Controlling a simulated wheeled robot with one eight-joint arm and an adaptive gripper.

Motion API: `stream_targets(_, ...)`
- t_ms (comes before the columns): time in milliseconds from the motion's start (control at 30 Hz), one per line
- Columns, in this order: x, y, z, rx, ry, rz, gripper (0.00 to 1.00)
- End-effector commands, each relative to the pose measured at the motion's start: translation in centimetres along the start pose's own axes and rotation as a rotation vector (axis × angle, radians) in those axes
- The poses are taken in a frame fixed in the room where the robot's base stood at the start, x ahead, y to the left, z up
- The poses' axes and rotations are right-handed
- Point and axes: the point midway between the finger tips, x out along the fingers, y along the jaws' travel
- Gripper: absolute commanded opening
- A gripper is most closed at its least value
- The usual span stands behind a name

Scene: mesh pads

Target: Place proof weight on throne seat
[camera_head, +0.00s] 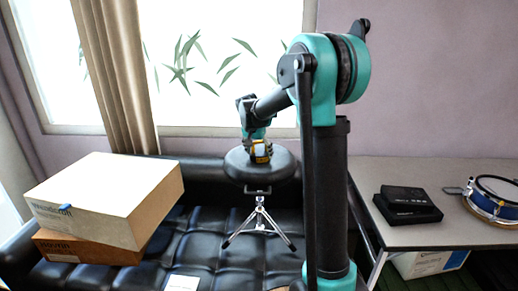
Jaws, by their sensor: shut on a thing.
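A small orange-yellow and pale block (262,149), seemingly the proof weight, shows over the seat. My gripper (258,142) reaches down over the seat and is shut on this block. The fingers hide part of the block. I cannot tell whether its underside touches the seat.
Two stacked cardboard boxes (110,195) sit on the sofa (200,235) at left. A grey table (430,232) at right bears a black case (407,205) and a blue drum (494,199). My arm column stands at centre right. A curtain and window are behind.

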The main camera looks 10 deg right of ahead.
Motion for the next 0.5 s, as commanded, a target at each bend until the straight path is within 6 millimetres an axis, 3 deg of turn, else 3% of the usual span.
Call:
stream_targets(267, 0.13, -0.01, 0.02, 0.000, 0.001, 0.000, 0.18)
stream_targets(300, 0.23, -0.02, 0.06, 0.000, 0.000, 0.000, 0.80)
stream_targets(433, 0.19, -0.02, 0.06, 0.000, 0.000, 0.000, 0.96)
stream_targets(500, 0.18, -0.01, 0.06, 0.000, 0.000, 0.000, 0.98)
